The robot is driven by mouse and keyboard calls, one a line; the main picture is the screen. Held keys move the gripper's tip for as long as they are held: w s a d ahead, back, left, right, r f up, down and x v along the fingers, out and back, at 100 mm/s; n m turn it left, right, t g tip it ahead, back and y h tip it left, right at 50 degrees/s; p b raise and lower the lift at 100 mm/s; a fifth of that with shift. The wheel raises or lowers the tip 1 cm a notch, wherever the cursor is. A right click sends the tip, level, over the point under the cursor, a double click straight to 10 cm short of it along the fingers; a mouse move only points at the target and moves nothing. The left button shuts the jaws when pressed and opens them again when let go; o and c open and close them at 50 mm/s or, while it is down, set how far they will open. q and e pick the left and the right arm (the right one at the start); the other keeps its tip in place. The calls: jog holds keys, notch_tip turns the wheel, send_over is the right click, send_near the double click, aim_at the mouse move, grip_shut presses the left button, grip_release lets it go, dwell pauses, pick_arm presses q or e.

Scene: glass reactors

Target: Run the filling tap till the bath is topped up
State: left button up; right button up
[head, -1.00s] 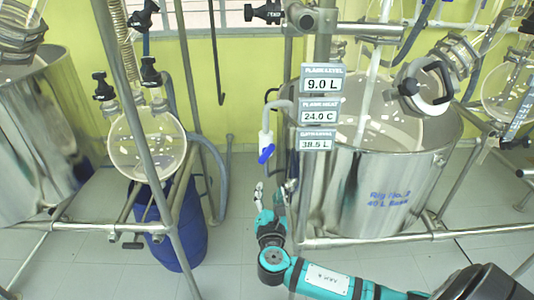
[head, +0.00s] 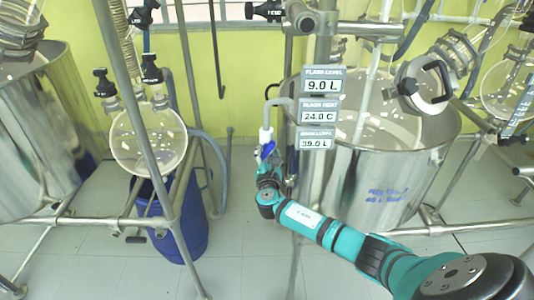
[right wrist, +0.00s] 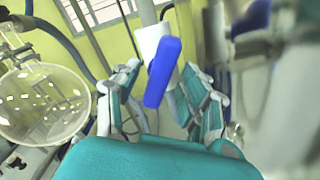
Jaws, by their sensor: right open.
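The filling tap has a white body (head: 265,133) and a blue lever (head: 267,150), on a grey hose at the left of the bath. The steel bath (head: 380,175) is marked as a 40 L bath. Its lowest sign (head: 317,143) reads 39.0 L. My right gripper (head: 272,172) is at the tap, just below the lever. In the right wrist view the blue lever (right wrist: 163,72) stands between the open fingers of the right gripper (right wrist: 160,95). I cannot tell whether a finger touches it. My left gripper is not in view.
Two signs above read 9.0 L (head: 323,80) and 24.0 C (head: 319,112). A round glass flask (head: 148,140) hangs in a frame at the left, above a blue drum (head: 180,225). A steel post stands just right of the tap. The floor (head: 240,250) in front is clear.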

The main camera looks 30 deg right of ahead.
grip_shut()
dwell(0.4)
jog(key=shift+f+m+b, duration=0.1)
jog(key=shift+m+b, duration=0.6)
jog(key=shift+b, duration=0.25)
jog(key=m+b, duration=0.6)
jog(key=shift+r+m+b, duration=0.2)
jog(key=shift+m+b, duration=1.55)
jog(key=shift+m, duration=0.25)
